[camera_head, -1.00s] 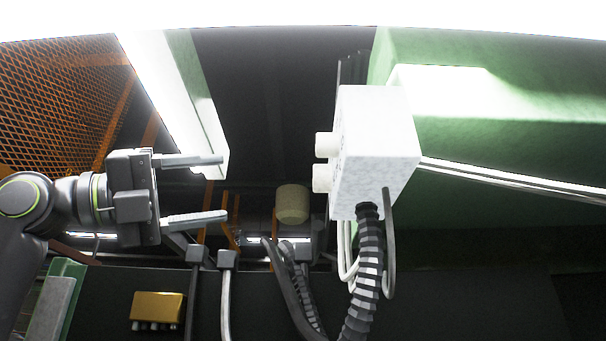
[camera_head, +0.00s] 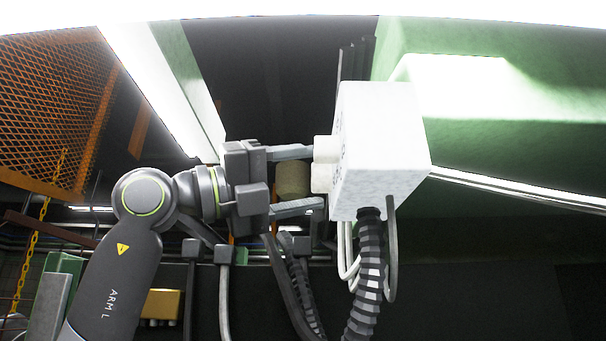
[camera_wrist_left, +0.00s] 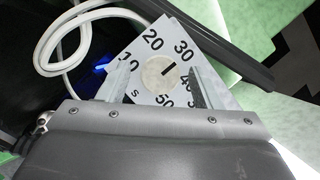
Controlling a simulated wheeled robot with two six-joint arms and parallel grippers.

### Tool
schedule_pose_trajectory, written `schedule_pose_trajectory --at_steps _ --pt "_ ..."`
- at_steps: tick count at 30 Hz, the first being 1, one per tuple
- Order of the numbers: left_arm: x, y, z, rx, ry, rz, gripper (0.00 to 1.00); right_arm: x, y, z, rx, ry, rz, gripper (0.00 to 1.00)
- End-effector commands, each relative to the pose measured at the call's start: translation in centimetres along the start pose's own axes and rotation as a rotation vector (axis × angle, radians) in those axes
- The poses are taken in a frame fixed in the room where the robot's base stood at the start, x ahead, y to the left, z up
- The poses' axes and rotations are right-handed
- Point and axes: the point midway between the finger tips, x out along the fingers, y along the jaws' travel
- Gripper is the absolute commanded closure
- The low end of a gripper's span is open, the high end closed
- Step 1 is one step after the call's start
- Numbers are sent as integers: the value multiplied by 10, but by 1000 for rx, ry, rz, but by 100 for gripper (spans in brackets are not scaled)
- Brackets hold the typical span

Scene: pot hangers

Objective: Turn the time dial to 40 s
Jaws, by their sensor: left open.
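A white control box (camera_head: 385,150) hangs in the middle of the head view, with two round white knobs on its left side, an upper knob (camera_head: 324,148) and a lower knob (camera_head: 320,178). My left gripper (camera_head: 312,178) is open and its fingertips reach the box, above and below the lower knob. In the left wrist view the time dial (camera_wrist_left: 160,75) lies between the fingers. Its black mark points to the upper right, roughly between 30 and 40. I cannot tell whether the fingers touch the knob.
A ribbed black cable (camera_head: 366,270) and white cables hang below the box. A green beam (camera_head: 500,90) is behind it to the right. A yellow box (camera_head: 162,304) and orange mesh (camera_head: 50,95) are at the left. The wrist view shows a white looped cable (camera_wrist_left: 60,50) beside the dial plate.

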Motion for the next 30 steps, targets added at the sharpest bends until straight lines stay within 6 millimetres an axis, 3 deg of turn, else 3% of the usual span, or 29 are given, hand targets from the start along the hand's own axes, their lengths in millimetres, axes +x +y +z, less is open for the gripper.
schedule_pose_trajectory --at_steps 2,13,23,30 --pt "0 0 0 0 0 0 41 0 0 0 0 0 0 64" --pt "0 0 0 0 1 0 86 0 0 0 0 0 0 64" --pt "0 1 0 49 1 -19 86 0 0 0 0 0 0 64" --pt "0 2 0 190 1 -79 86 -3 0 0 0 0 -1 64"
